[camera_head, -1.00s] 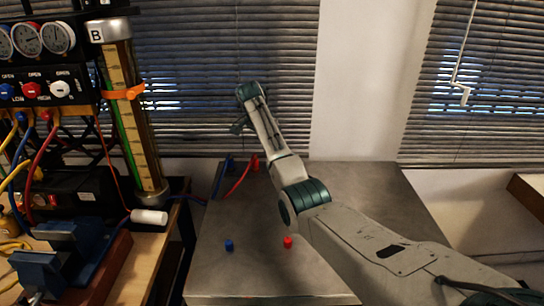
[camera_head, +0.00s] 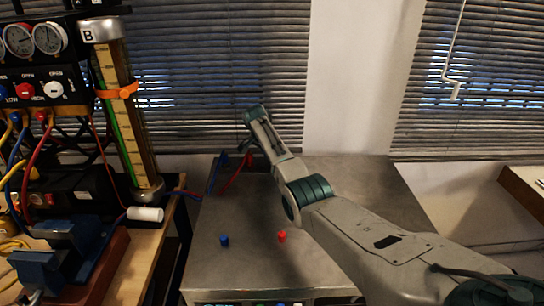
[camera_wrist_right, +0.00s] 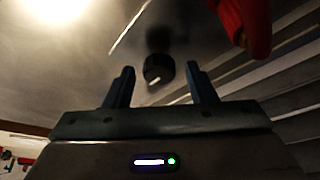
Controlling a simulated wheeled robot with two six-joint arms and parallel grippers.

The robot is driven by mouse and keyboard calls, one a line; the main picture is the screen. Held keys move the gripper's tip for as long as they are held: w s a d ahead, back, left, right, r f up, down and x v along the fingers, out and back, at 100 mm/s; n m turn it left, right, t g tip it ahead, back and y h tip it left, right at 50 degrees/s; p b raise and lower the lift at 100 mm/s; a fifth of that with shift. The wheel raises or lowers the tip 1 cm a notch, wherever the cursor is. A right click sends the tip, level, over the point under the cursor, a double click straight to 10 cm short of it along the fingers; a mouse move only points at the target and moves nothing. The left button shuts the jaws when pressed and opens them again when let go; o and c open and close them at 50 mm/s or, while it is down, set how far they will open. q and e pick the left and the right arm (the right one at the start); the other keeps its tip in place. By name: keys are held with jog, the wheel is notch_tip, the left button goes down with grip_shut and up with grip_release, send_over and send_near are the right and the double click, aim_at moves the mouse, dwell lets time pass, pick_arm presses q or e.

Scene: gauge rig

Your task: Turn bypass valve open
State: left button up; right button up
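My right gripper (camera_wrist_right: 160,70) is open in the right wrist view, with one dark finger on each side of a black round knob (camera_wrist_right: 158,69). The knob has a pale mark and sits on a grey surface; I cannot tell whether the fingers touch it. In the head view my right arm reaches over the back of the metal cabinet, and its gripper is small and unclear there. A panel at the left carries a red knob (camera_head: 24,90) and a white knob (camera_head: 56,89) under small labels. No label identifies the bypass valve clearly. My left gripper is not in view.
The metal cabinet (camera_head: 215,275) has a blue fitting (camera_head: 224,240) and a red fitting (camera_head: 282,236) on top. A red part (camera_wrist_right: 250,25) is close by in the wrist view. A tall gauge column (camera_head: 127,120) and blue vise (camera_head: 62,255) stand left.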

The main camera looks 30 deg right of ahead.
jog(key=c, duration=0.8)
jog(key=shift+s+r+n+p, duration=0.1)
jog(key=shift+r+n+p, duration=0.3)
jog(key=shift+p, duration=0.65)
jog(key=shift+c, duration=0.2)
jog(key=n+t+p, duration=0.1)
jog(key=n+p, duration=0.1)
jog(key=n+t+p, duration=0.1)
jog(key=n+p, duration=0.1)
jog(key=p, duration=0.1)
jog(key=shift+s+d+y, duration=0.1)
jog(key=shift+d+y, duration=0.05)
jog(key=shift+y, duration=0.15)
jog(key=shift+f+n+y+p, duration=0.1)
jog(key=shift+n+y+p, duration=0.2)
jog(key=shift+n+p, duration=0.7)
jog(key=n+t+y+p, duration=0.1)
jog(key=n, duration=0.2)
jog(key=shift+d+f, duration=0.1)
jog(key=shift+n+y+p, duration=0.3)
jog(key=shift+n+p, duration=0.05)
jog(key=shift+n, duration=0.45)
jog(key=shift+d+f+n+t+y, duration=0.15)
jog(key=shift+n+t+y, duration=0.15)
jog(key=shift+n, duration=0.6)
jog(key=shift+n+y+b, duration=0.9)
jog(key=shift+n+b, duration=0.1)
jog(key=shift+n, duration=1.3)
